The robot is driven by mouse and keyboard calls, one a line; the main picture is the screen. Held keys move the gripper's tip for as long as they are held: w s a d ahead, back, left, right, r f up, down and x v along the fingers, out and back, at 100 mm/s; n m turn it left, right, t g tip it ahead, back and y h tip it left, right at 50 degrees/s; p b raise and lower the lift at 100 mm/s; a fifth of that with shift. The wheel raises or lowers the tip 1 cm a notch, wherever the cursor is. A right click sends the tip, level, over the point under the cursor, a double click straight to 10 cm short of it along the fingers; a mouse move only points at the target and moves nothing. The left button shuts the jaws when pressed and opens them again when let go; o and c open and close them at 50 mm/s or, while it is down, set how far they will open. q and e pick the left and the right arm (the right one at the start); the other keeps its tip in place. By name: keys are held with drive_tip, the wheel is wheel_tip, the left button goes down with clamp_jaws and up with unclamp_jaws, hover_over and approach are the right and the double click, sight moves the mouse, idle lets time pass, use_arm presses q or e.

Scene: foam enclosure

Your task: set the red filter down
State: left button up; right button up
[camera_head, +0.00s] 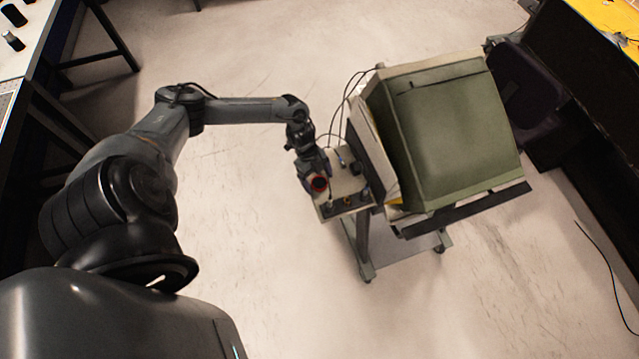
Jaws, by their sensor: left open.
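The red filter (319,184) is a small round thing with a dark centre, at the near left part of a small light side shelf (338,210). My left gripper (317,177) is right at the filter, reaching over the shelf from the left and above. Its jaws are open, but the fingers are small and dark here. I cannot tell whether they still touch the filter, or whether the filter rests fully on the shelf. My right gripper is not in view.
A green foam enclosure (447,125) on a wheeled cart stands right of the shelf. Small dark items (360,196) sit on the shelf, and cables (343,110) rise behind it. Benches line both sides.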

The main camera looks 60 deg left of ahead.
use_arm(q)
drive_tip(key=c, duration=1.2)
drive_tip(key=shift+c, duration=0.2)
drive_tip(key=shift+s+r, duration=0.1)
drive_tip(key=shift+r, duration=0.1)
